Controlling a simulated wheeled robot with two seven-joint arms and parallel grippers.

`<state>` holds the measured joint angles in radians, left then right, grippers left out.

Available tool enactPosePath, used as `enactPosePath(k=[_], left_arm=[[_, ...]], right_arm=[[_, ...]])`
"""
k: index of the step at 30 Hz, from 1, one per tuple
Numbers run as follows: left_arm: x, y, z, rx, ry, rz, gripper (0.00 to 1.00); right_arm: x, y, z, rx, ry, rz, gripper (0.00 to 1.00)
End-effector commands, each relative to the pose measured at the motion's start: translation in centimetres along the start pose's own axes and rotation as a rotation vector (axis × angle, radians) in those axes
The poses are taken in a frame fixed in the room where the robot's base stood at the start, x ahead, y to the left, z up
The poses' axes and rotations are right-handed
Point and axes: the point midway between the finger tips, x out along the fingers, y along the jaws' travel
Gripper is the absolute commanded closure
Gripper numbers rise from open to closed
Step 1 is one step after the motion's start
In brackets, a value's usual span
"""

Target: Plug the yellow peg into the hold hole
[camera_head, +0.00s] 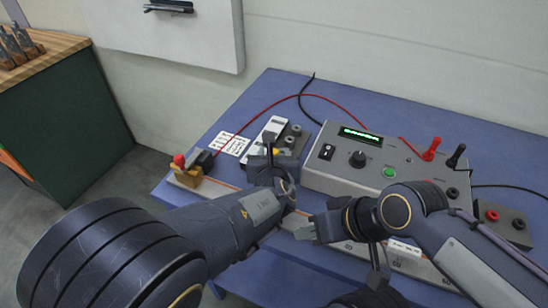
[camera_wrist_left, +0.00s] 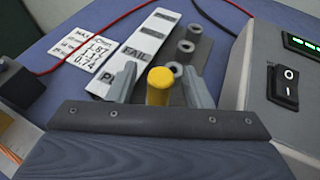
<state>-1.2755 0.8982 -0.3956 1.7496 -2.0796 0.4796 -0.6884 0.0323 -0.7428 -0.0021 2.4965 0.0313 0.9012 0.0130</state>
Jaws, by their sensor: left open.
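The yellow peg (camera_wrist_left: 160,85) stands between the two fingers of my left gripper (camera_wrist_left: 160,88), with a gap on each side. Its lower end is hidden behind the gripper body. In the head view my left gripper (camera_head: 271,158) is over the table near the white label strip (camera_head: 262,138). The dark block (camera_head: 298,151) with round grey sockets (camera_wrist_left: 185,47) lies just beyond the peg. The strip (camera_wrist_left: 141,45) reads FAIL in the left wrist view; I cannot read which hole is hold. My right gripper (camera_head: 310,230) is near the front of the control box, its fingers unclear.
The grey control box (camera_head: 325,175) with a green display stands to the right of my left gripper. Red and black cables cross the back of the blue table (camera_head: 265,90). A red-button block (camera_head: 182,172) sits at the left edge. A paper card (camera_head: 232,143) lies nearby.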

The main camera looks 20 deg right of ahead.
Motion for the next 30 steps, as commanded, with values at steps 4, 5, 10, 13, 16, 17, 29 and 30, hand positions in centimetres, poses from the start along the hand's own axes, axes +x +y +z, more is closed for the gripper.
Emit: enactPosePath(k=[4, 5, 10, 13, 16, 17, 29, 30], left_arm=[[0.0, 0.0, 0.0, 0.000, 0.000, 0.000, 0.62], [0.0, 0.0, 0.0, 0.000, 0.000, 0.000, 0.66], [-0.1, 0.0, 0.0, 0.000, 0.000, 0.000, 0.88], [-0.1, 0.0, 0.0, 0.000, 0.000, 0.000, 1.00], [-0.1, 0.0, 0.0, 0.000, 0.000, 0.000, 1.00], [-0.1, 0.0, 0.0, 0.000, 0.000, 0.000, 1.00], [-0.6, 0.1, 1.4, -0.001, -0.001, 0.001, 1.00], [-0.7, 0.1, 1.7, -0.002, -0.001, 0.002, 1.00]], right_arm=[[0.0, 0.0, 0.0, 0.000, 0.000, 0.000, 0.64], [0.0, 0.0, 0.0, 0.000, 0.000, 0.000, 0.64], [0.0, 0.0, 0.0, 0.000, 0.000, 0.000, 0.64], [0.0, 0.0, 0.0, 0.000, 0.000, 0.000, 0.64], [0.0, 0.0, 0.0, 0.000, 0.000, 0.000, 0.64], [0.0, 0.0, 0.0, 0.000, 0.000, 0.000, 0.64], [-1.0, -0.5, -0.5, 0.000, 0.000, 0.000, 0.64], [-1.3, -0.6, -0.6, 0.000, 0.000, 0.000, 0.64]])
